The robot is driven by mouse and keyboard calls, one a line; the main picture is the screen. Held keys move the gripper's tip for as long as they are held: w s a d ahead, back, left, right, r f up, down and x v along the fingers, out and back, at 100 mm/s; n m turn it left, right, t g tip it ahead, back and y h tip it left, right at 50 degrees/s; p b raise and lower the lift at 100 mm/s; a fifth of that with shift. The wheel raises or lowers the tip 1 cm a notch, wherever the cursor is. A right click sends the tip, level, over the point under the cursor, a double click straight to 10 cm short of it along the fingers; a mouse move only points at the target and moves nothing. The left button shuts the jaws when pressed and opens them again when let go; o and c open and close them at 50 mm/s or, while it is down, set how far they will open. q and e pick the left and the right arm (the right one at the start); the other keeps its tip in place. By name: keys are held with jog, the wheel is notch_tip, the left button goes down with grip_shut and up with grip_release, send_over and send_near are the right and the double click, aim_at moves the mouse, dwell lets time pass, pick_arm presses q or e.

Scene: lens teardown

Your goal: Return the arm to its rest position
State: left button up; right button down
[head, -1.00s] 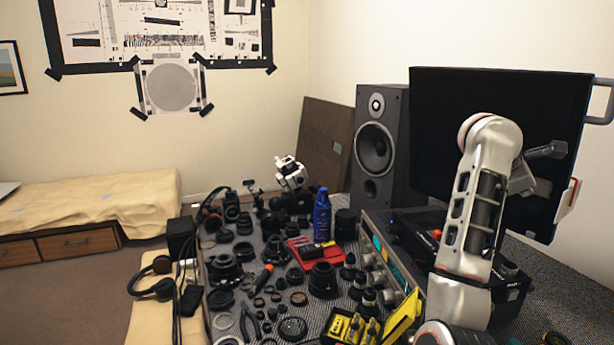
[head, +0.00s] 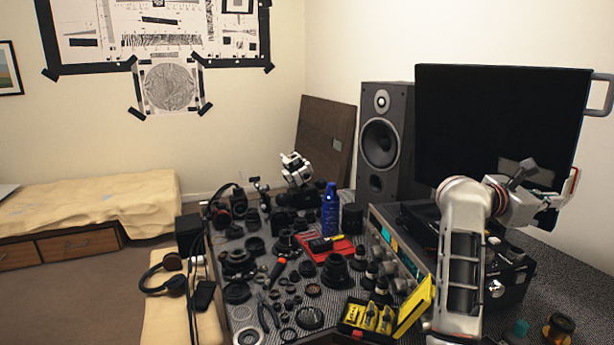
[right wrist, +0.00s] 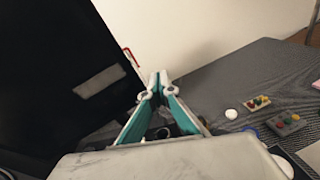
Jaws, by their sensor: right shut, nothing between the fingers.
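In the head view my right arm (head: 462,265) rises from the bottom edge at the right, bends at a pale elbow and reaches right, in front of the black monitor (head: 490,125). Its wrist end is partly hidden among grey parts, so the fingertips are hard to make out there. In the right wrist view my right gripper (right wrist: 159,82) shows teal and white fingers that meet at the tips. It is shut with nothing between the fingers. The monitor (right wrist: 60,75) is close on its left. My left gripper is in neither view.
A tall speaker (head: 383,140) stands left of the monitor. The table left of my arm is crowded with lens parts, a blue bottle (head: 330,209), a red tray (head: 340,248) and a yellow case (head: 415,307). Small coloured items (right wrist: 257,103) lie on the grey tabletop right of the gripper.

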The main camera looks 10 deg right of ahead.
jog(key=a+f+n+t+h, duration=0.4)
jog(key=a+n+t, duration=0.8)
jog(key=n, duration=0.8)
jog(key=w+a+f+n+t+y+b, duration=0.1)
jog(key=a+f+n+t+y, duration=0.8)
jog(key=a+f+n+y, duration=1.1)
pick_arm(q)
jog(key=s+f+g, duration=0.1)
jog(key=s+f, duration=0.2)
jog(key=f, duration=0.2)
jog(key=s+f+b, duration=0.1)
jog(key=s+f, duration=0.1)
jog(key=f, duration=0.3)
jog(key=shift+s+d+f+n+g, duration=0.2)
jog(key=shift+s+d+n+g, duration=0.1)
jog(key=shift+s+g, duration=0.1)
pick_arm(e)
jog(key=s+a+f+n+g+y, duration=0.1)
jog(key=s+a+f+n+g, duration=0.1)
jog(key=s+f+n+g, duration=0.2)
jog(key=s+a+f+n+g+y, duration=0.1)
jog(key=s+f+n+g, duration=0.3)
jog(key=s+f+n, duration=0.4)
jog(key=s+a+f+n+g+y, duration=0.1)
jog(key=s+a+f+n+g, duration=0.3)
jog(key=s+f+n, duration=0.3)
jog(key=s+f, duration=0.5)
jog(key=f, duration=0.7)
jog(key=shift+s+f, duration=0.25)
jog(key=shift+s, duration=0.15)
